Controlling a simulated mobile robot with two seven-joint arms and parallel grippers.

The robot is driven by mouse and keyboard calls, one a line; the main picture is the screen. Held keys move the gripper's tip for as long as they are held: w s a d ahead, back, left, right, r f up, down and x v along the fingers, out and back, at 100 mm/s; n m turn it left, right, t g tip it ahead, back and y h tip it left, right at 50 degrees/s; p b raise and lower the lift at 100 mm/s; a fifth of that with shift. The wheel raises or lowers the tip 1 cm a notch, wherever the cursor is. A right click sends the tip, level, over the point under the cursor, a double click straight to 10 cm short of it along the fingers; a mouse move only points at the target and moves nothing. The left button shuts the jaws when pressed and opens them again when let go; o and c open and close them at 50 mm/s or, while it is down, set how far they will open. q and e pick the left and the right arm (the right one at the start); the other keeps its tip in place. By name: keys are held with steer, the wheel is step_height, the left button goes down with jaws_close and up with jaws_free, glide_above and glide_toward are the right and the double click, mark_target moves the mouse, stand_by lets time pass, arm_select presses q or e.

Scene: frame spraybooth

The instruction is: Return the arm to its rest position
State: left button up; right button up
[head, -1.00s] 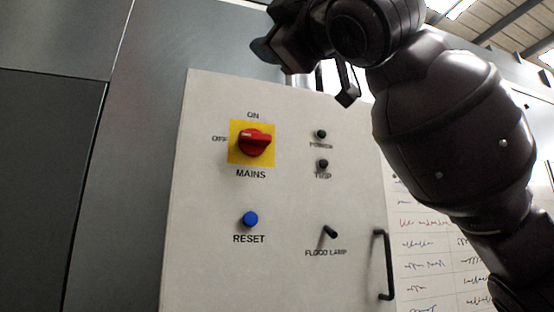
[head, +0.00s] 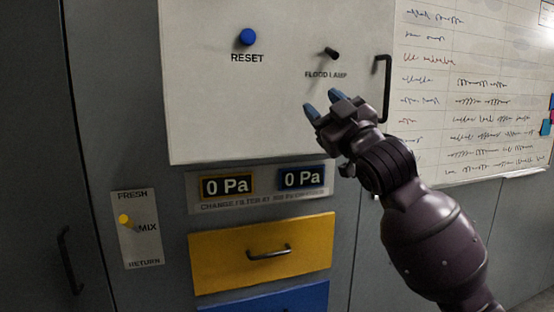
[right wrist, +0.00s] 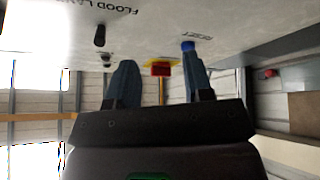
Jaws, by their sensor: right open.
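My right arm comes in from the lower right in the head view. Its gripper (head: 324,104) is open and empty, in front of the lower part of the white control panel (head: 205,120), below the flood lamp switch (head: 332,53). In the right wrist view the two blue-grey fingers (right wrist: 160,84) stand apart with nothing between them. Beyond them show the red mains switch on its yellow plate (right wrist: 161,68), the blue reset button (right wrist: 188,46) and the flood lamp switch (right wrist: 100,36). My left gripper is not in view.
The panel's black handle (head: 384,88) is close right of the gripper. Below are two 0 Pa displays (head: 226,186), a yellow drawer (head: 225,262) and a blue drawer (head: 300,299). A yellow-tipped lever (head: 124,220) is at lower left. A whiteboard (head: 480,150) hangs right.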

steer(key=s+d+f+m+g+h, duration=0.1)
steer(key=s+d+f+m+h, duration=0.2)
steer(key=f, duration=1)
steer(key=d+f+m+h, duration=0.2)
steer(key=d+f, duration=0.3)
steer(key=f, duration=0.7)
steer(key=s+d+f+m+g+h, duration=0.1)
steer(key=s+d+f+m+h, duration=0.15)
steer(key=f, duration=1.05)
steer(key=s+d+f+m+g+h, duration=0.2)
steer(key=s+d+f+g, duration=0.1)
steer(key=s+f, duration=0.9)
steer(key=s+d+f+m+g+h, duration=0.2)
steer(key=s+d+f, duration=0.3)
steer(key=s+f, duration=0.8)
step_height(320, 180, down, 2)
steer(key=shift+s+d+g+h, duration=0.3)
steer(key=shift+g+h, duration=0.15)
steer(key=shift+g, duration=0.35)
steer(key=shift+a, duration=0.1)
steer(key=shift+c, duration=0.2)
